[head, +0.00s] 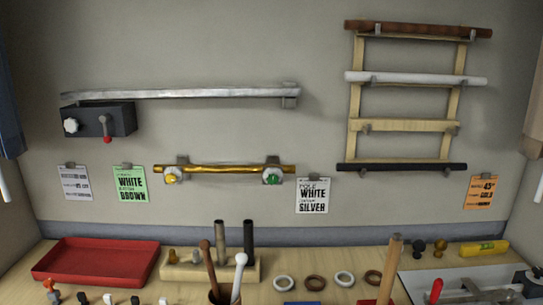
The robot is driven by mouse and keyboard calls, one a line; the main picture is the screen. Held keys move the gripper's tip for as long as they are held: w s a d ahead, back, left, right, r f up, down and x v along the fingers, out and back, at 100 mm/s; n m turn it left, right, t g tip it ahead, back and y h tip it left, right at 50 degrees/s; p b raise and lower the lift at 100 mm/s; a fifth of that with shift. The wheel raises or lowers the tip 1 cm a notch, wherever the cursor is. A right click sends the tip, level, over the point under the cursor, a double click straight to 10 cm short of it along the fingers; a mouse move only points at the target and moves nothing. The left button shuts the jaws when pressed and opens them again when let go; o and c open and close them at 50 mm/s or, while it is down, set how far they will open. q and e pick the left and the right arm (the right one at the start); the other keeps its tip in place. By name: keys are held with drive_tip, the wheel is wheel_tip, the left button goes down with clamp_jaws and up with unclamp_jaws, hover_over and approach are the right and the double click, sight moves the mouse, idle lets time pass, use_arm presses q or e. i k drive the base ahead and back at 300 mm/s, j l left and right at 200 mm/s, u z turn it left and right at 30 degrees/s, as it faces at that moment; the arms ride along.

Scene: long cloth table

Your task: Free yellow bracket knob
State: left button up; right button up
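A gold rod (225,170) runs level along the wall, held by two brackets. The left bracket (183,161) carries a yellow knob (171,179) on a pale round base at its front. The right bracket (273,161) carries a green knob (273,180) in the same way. The rod lies in both brackets. Whether the yellow knob is tight or loose cannot be told. Neither of my grippers shows in the head view, and nothing touches the knob.
Above hangs a silver rod (200,93) with a dark box (100,120). A wooden rack (405,126) with several rods hangs at right. Paper cards hang below. The table holds a red tray (95,262), a wooden peg block (210,270), rings and tools. The wall before the knob is clear.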

sight(171, 178)
drive_tip(key=i+j, duration=0.1)
drive_tip(key=j, duration=0.25)
drive_tip(key=i+j, duration=0.15)
drive_tip(key=j, duration=0.2)
drive_tip(key=i+j, duration=0.1)
drive_tip(key=j, duration=0.3)
drive_tip(key=i+j, duration=0.15)
drive_tip(key=j, duration=0.2)
